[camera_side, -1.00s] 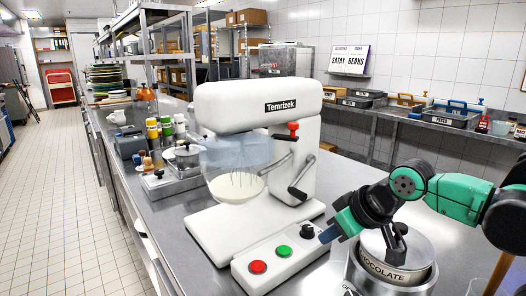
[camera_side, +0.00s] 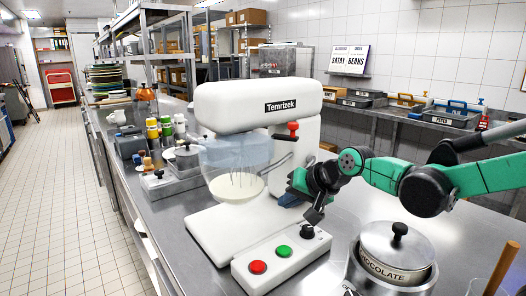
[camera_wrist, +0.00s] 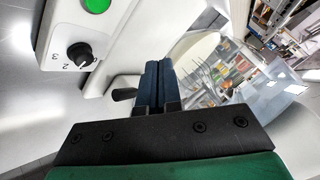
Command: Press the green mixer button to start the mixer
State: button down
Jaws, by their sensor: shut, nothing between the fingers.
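The green mixer button (camera_side: 283,251) sits between the red button (camera_side: 257,267) and the black dial (camera_side: 307,231) on the white control panel of the mixer (camera_side: 258,105). In the wrist view, the green button (camera_wrist: 97,4) is at the top edge, with the dial (camera_wrist: 79,54) below it. My gripper (camera_side: 288,200) is above and behind the panel, beside the mixer's body, apart from the green button. In the wrist view, my gripper (camera_wrist: 159,66) has its blue fingers together and empty. The mixer bowl (camera_side: 236,186) holds a pale mix under a whisk.
A chocolate pot (camera_side: 397,250) with a black-knobbed lid stands right of the panel. A red-knobbed lever (camera_side: 293,129) sticks out of the mixer. In the wrist view, a dark-ended lever (camera_wrist: 124,94) is close to the fingers. Bottles and small containers stand left of the mixer.

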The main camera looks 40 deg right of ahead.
aim_at(287, 252)
jog(key=shift+f, duration=0.1)
jog(key=shift+f, duration=4.35)
jog(key=shift+f, duration=0.1)
jog(key=shift+f, duration=0.3)
jog(key=shift+r, duration=0.1)
jog(key=shift+r, duration=0.35)
jog(key=shift+r, duration=0.1)
jog(key=shift+r, duration=2.4)
